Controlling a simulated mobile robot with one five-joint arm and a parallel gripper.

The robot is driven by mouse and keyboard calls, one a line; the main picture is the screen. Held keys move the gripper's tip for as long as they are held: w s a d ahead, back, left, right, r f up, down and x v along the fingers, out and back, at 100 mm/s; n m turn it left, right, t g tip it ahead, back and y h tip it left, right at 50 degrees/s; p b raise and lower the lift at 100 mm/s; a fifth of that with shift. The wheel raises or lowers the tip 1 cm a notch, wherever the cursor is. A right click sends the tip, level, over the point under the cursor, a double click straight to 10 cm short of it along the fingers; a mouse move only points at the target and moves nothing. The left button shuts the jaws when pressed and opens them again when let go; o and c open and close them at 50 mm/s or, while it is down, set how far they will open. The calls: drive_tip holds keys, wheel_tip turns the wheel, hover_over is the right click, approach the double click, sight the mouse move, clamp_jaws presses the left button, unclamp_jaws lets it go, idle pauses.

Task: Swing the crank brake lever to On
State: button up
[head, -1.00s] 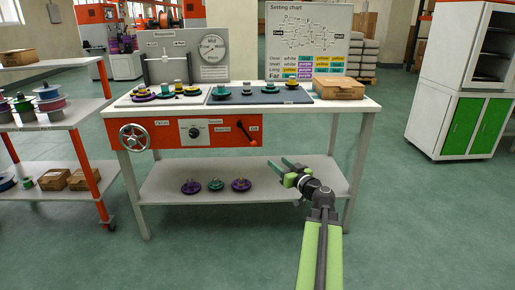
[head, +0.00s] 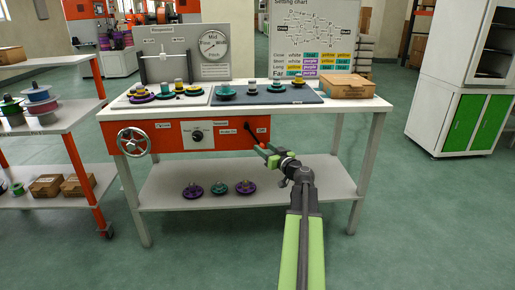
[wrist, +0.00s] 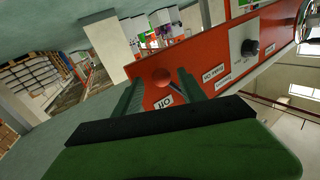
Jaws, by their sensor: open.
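The crank brake lever (head: 252,133) is a short dark lever on the orange front panel, slanting down to the right, on the side of the Off label (head: 262,130). The Brake On label (head: 228,131) is to its left. In the wrist view the lever's round red knob (wrist: 161,77) shows between my two green fingers, with the Off label (wrist: 163,103) just below it. My gripper (head: 267,149) is open at the lever's lower end, its fingers either side of the knob. I cannot tell whether they touch it.
A handwheel (head: 133,142) and a dial (head: 197,135) are further left on the panel. A cardboard box (head: 347,85) and several spools stand on the bench top (head: 365,105). The lower shelf (head: 160,190) holds purple and teal spools. Floor in front is clear.

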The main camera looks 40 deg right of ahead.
drive_tip(key=shift+w+a, duration=0.1)
drive_tip(key=c, duration=0.5)
clamp_jaws()
idle(0.8)
